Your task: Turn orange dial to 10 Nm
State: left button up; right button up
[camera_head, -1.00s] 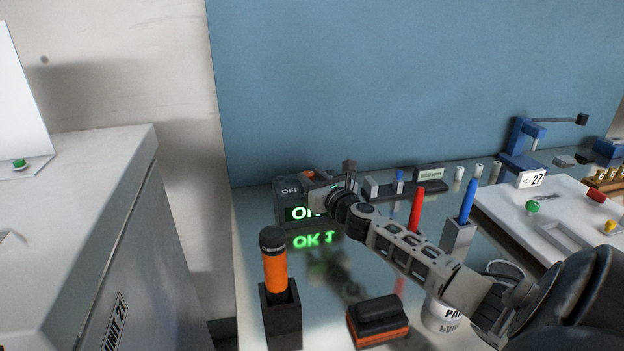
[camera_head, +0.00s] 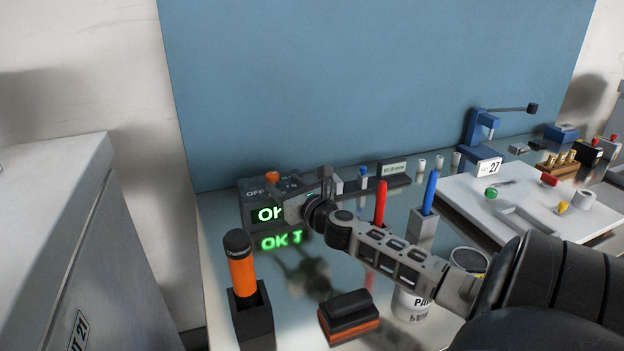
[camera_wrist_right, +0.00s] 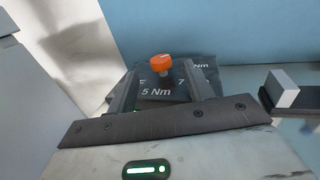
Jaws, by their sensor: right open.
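The orange dial (camera_head: 272,177) sits on top of a dark box (camera_head: 250,212) with a lit green display on its front, partly hidden by my right gripper. In the right wrist view the dial (camera_wrist_right: 160,62) has a white mark on its top, but I cannot tell which label it points to. The labels "5 Nm" and "7" show on the box face (camera_wrist_right: 156,92), and others are cut off. My right gripper (camera_head: 305,193) is open and empty. Its fingers frame the dial from the near side, without visible contact. My left gripper is not in view.
An orange and black cylinder tool (camera_head: 241,264) stands in a black holder at the front. Red (camera_head: 380,203) and blue (camera_head: 429,192) handles stand right of my gripper, near my arm. A blue panel (camera_head: 360,80) rises behind. A grey cabinet (camera_head: 45,240) is at left.

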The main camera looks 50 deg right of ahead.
jog(key=v, duration=1.2)
